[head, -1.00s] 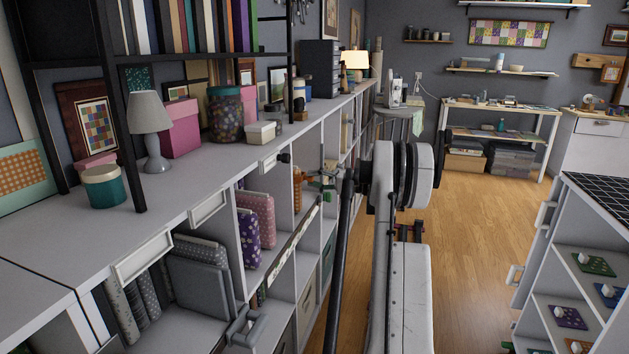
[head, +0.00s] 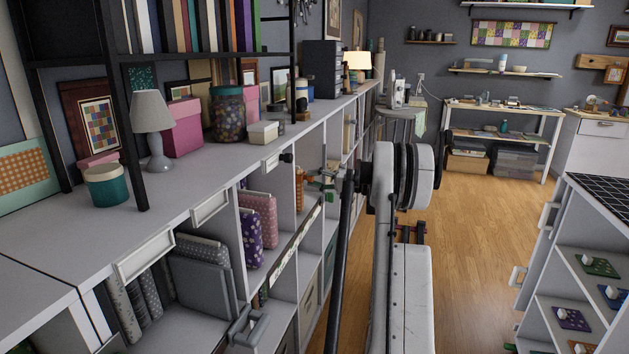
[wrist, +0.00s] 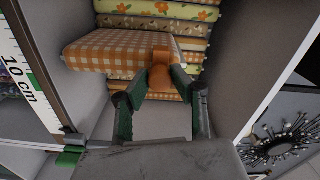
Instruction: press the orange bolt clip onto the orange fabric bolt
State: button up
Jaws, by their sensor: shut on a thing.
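The orange fabric bolt (wrist: 105,52), in orange-and-white gingham, lies in a cubby on the left in the wrist view. The orange bolt clip (wrist: 161,62) is at its right end, between my green fingertips. My gripper (wrist: 164,82) is shut on the clip. The clip overlaps the bolt's edge in the picture; I cannot tell how far it is pushed on. In the head view my gripper (head: 325,178) reaches into the cubby row, small and partly hidden by my arm.
Several patterned bolts (wrist: 165,10) are stacked behind in the cubby. Cubby walls stand close on both sides. A ruler strip (wrist: 22,80) runs along the left, and a dark spiky ornament (wrist: 280,145) is at lower right. Purple and pink bolts (head: 258,215) stand nearer in the head view.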

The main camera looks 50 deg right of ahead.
jog(key=o, duration=1.1)
jog(key=v, duration=1.2)
